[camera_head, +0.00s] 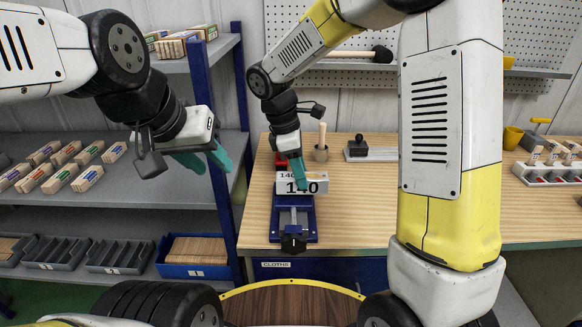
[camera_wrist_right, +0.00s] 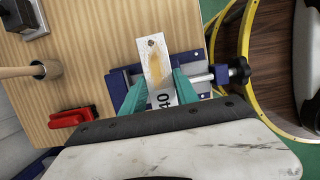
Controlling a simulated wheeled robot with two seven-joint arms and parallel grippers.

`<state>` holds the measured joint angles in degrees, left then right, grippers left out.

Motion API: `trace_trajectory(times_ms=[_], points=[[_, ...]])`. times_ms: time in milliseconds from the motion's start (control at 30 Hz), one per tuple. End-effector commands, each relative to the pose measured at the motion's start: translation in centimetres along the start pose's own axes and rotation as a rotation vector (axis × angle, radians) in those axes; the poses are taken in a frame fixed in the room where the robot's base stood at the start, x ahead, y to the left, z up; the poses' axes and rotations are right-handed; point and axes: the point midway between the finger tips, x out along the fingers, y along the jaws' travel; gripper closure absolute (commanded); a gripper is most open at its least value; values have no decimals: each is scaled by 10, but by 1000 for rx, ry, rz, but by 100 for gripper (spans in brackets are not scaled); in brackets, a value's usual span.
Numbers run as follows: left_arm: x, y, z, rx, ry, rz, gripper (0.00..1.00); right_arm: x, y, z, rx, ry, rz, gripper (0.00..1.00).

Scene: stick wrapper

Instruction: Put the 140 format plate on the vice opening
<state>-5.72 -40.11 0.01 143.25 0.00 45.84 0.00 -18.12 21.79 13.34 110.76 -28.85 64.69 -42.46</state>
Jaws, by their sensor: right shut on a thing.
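The 140 format plate (camera_head: 313,184) is a pale plate with black "140" print. My right gripper (camera_head: 298,174) is shut on it, one teal finger on each side, as the right wrist view shows with the plate (camera_wrist_right: 156,62) between the fingers. The blue vice (camera_head: 307,220) stands at the table's front left edge. The plate is over the vice's back part; I cannot tell whether it touches. In the right wrist view the vice (camera_wrist_right: 124,80) shows partly behind the plate and fingers. My left gripper (camera_head: 209,161) is open and empty, left of the table by the shelf.
A red object (camera_wrist_right: 72,118) lies on the wooden table (camera_head: 375,215) beside the vice.

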Motion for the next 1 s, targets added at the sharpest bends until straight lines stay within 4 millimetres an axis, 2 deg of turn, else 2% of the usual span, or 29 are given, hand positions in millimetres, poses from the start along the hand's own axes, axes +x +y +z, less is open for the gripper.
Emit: trace_trajectory(times_ms=[33, 133, 400, 633, 1000], points=[[0, 0, 0, 0, 0, 0, 64, 0, 10, -6, -1, 0, 0, 100], [0, 0, 0, 0, 0, 0, 64, -1, 24, -14, 0, 1, 0, 100], [0, 0, 0, 0, 0, 0, 64, -2, 41, -23, 0, 0, 0, 100], [0, 0, 0, 0, 0, 0, 64, 30, 40, -32, -2, -2, -2, 100], [0, 0, 0, 0, 0, 0, 64, 34, 40, -33, -1, 0, 0, 100]])
